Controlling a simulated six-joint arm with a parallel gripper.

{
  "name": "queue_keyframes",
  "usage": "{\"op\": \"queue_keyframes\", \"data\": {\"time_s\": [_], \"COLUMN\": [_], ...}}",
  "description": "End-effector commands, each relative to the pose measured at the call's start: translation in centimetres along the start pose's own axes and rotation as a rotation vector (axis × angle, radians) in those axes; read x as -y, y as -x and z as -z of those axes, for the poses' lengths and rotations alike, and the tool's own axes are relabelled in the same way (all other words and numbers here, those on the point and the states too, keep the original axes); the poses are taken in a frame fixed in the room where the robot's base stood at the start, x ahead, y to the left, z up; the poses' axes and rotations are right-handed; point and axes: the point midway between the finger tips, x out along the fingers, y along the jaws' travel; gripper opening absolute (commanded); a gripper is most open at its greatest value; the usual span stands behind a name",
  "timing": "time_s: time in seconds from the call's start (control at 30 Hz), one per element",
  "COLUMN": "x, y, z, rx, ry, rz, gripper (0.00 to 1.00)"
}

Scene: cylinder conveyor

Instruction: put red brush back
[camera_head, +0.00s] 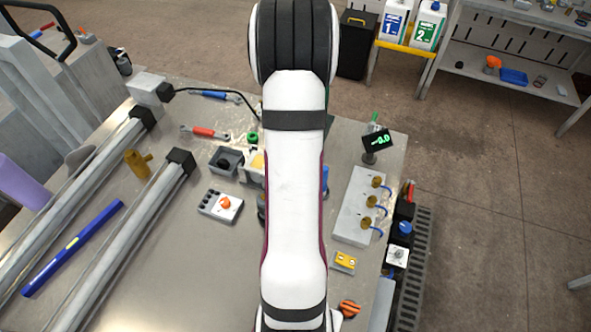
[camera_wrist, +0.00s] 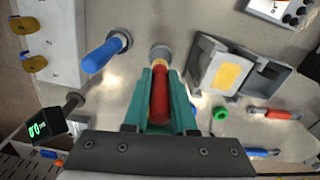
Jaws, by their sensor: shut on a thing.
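My gripper (camera_wrist: 160,85) shows in the wrist view with its teal fingers shut on the red brush (camera_wrist: 159,97). The brush's red handle lies between the fingers, and its tan neck points toward a round grey holder (camera_wrist: 159,50). Whether the brush tip is inside the holder or just above it, I cannot tell. A blue handle (camera_wrist: 101,55) stands tilted in a similar grey round holder (camera_wrist: 121,37) to the left. In the head view my arm hides the gripper and the red brush; a bit of the blue handle (camera_head: 325,180) shows beside the arm.
A grey block with a yellow pad (camera_wrist: 228,74) stands close right of the holder. A green ring (camera_wrist: 220,113) and a red-handled tool (camera_wrist: 273,114) lie farther right. A white panel with brass discs (camera_wrist: 45,40) is at left. A small display (camera_head: 377,141) stands behind.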

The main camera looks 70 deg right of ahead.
Motion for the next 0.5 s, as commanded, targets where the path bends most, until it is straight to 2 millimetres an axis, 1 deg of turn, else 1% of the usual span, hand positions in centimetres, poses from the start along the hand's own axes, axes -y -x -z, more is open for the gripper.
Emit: {"op": "queue_keyframes", "data": {"time_s": [0.03,0.1,0.2,0.5], "x": [0.0,0.0,0.0,0.1], "y": [-1.1,-2.6,-3.7,-3.9], "z": [-0.2,-0.2,-0.1,-0.1], "rx": [0.006,0.005,0.003,0.002], "ry": [0.000,0.002,0.001,0.002], "rz": [-0.001,-0.001,-0.001,-0.001], "gripper": [0.00,0.00,0.00,0.00]}}
